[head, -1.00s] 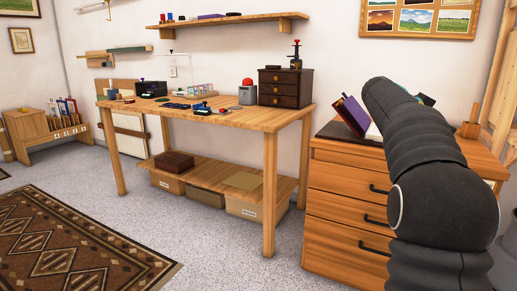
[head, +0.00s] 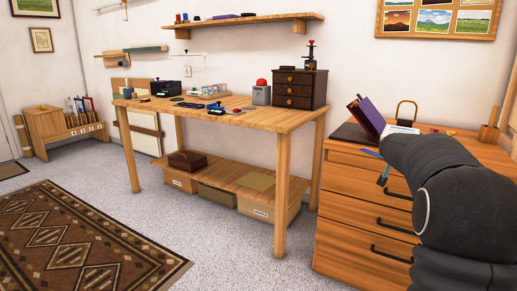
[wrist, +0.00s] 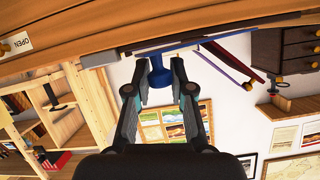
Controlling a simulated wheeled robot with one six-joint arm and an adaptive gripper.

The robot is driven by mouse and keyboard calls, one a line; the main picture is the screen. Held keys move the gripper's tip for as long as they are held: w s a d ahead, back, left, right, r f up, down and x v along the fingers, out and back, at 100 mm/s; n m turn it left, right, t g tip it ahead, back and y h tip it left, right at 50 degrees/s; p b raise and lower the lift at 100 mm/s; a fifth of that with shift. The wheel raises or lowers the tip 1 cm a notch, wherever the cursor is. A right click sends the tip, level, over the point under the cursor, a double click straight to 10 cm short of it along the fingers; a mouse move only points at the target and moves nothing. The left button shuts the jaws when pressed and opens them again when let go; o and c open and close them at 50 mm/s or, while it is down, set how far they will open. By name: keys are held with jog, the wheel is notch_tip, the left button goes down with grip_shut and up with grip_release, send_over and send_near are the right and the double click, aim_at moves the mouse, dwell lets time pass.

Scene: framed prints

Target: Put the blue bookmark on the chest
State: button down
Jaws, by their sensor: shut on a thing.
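My gripper (wrist: 158,76) is shut on a blue piece with a rounded end, in the wrist view. A thin blue strip, the bookmark (wrist: 200,42), joins it and is seen nearly edge-on. In the head view, part of the blue bookmark (head: 373,153) shows just left of my arm, by the front edge of the wooden drawer cabinet (head: 365,205). My gripper (head: 384,176) shows only partly there. A small dark chest with several drawers (head: 299,90) stands on the workbench, to the left. It also shows in the wrist view (wrist: 290,50).
A leaning purple book (head: 367,118) and a brass-coloured arch (head: 407,109) stand on the cabinet top. The workbench (head: 240,117) holds a grey box with a red dome (head: 261,93) and small tools. Open floor (head: 225,240) lies in front of the bench.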

jog(key=a+f+n+t+y+p, duration=0.1)
jog(key=a+f+n+t+y, duration=0.1)
jog(key=a+f+n+y, duration=0.9)
jog(key=s+a+f+m+p, duration=0.1)
jog(key=s+a+f+p, duration=0.1)
jog(key=s+a+f, duration=0.55)
jog(key=s+a+f+p, duration=0.1)
jog(key=s+a+f, duration=0.3)
jog(key=s+a, duration=0.5)
notch_tip(320, 180, down, 14)
jog(key=w+m+h, duration=0.3)
jog(key=m+h, duration=0.1)
jog(key=v, duration=0.2)
jog(key=a+v, duration=0.1)
jog(key=v, duration=0.2)
jog(key=shift+r, duration=0.2)
